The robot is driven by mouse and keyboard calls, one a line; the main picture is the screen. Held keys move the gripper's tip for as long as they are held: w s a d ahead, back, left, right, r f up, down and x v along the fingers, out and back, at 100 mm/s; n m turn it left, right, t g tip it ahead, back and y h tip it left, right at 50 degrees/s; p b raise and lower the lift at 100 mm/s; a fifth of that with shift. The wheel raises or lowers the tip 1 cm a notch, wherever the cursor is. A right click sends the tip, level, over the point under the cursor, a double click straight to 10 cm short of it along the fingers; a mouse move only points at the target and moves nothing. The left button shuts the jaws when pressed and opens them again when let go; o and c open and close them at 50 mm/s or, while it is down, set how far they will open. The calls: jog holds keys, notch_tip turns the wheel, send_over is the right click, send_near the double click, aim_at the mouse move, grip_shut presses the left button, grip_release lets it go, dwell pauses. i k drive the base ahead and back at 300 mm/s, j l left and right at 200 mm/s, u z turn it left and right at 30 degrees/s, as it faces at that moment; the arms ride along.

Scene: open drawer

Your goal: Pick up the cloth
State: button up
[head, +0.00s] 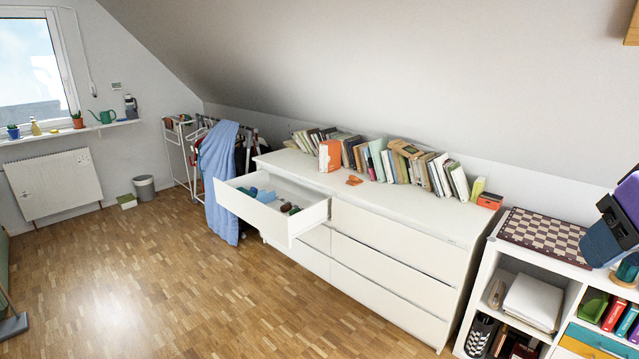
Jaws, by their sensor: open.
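A long light-blue cloth (220,178) hangs in folds over a drying rack at the left end of the white dresser. Its lower end comes down close to the wooden floor. A small orange item (354,180) lies on the dresser top in front of the books; it is too small to tell if it is cloth. The open top-left drawer (296,226) holds small light-blue pieces (264,195) and darker rolled items (291,209), which may be fabric. My gripper is not in view.
The open drawer juts out from the dresser (390,263). Books (376,160) line the dresser's back under the sloped ceiling. A white shelf (570,262) with a chessboard (541,236) stands at right. A bin (144,188) stands by the far wall. The wooden floor (150,270) in front is clear.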

aim_at(353, 181)
jog(key=i+j+u, duration=0.15)
jog(key=i+u, duration=0.25)
jog(key=i+l+u, duration=0.1)
jog(key=i+u, duration=0.35)
jog(key=i, duration=0.2)
jog(key=i+z, duration=0.2)
jog(key=i, duration=0.35)
jog(key=i+j+z, duration=0.25)
jog(key=i, duration=0.3)
jog(key=i+j+z, duration=0.2)
jog(key=i, duration=0.35)
jog(key=i+j+z, duration=0.2)
jog(key=i, duration=0.35)
jog(key=i+j+z, duration=0.25)
jog(key=i+j, duration=0.2)
